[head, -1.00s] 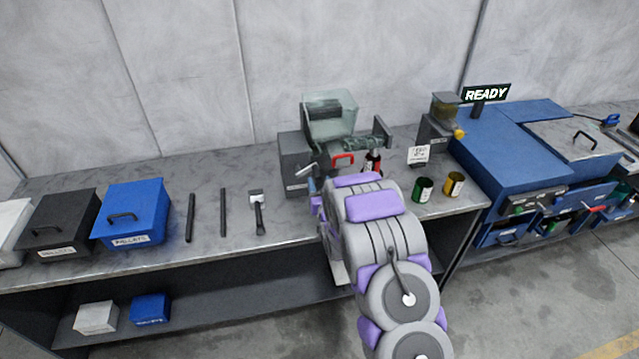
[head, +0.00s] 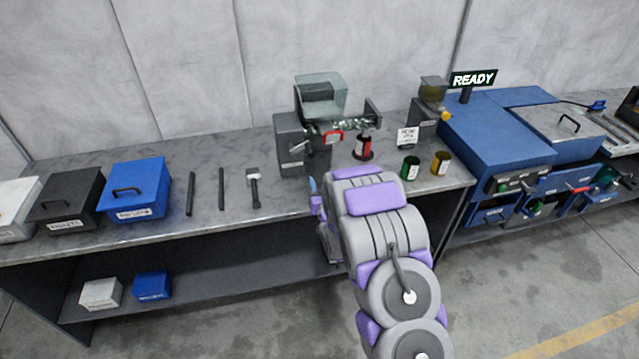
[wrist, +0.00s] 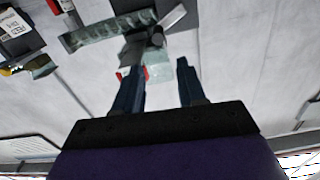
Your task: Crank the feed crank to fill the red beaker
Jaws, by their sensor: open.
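The feeder (head: 290,150) is a grey box on the bench with a clear hopper (head: 320,95) on top and a clear trough running right. A crank-like part with a red piece (head: 333,137) and a grey bar shows on its front. The red beaker (head: 364,148) stands upright on the bench below the trough's right end. My gripper (head: 314,190) is partly hidden by my arm, low in front of the feeder and apart from it. In the wrist view, the blue fingers of my gripper (wrist: 159,80) are spread and empty. Grey and red feeder parts show beyond them.
Green (head: 410,168) and yellow (head: 441,163) beakers stand right of the red one, near a small sign (head: 407,137). Black and blue (head: 138,190) lidded boxes and several bar-like tools lie left. A blue machine with a READY sign (head: 473,78) stands right.

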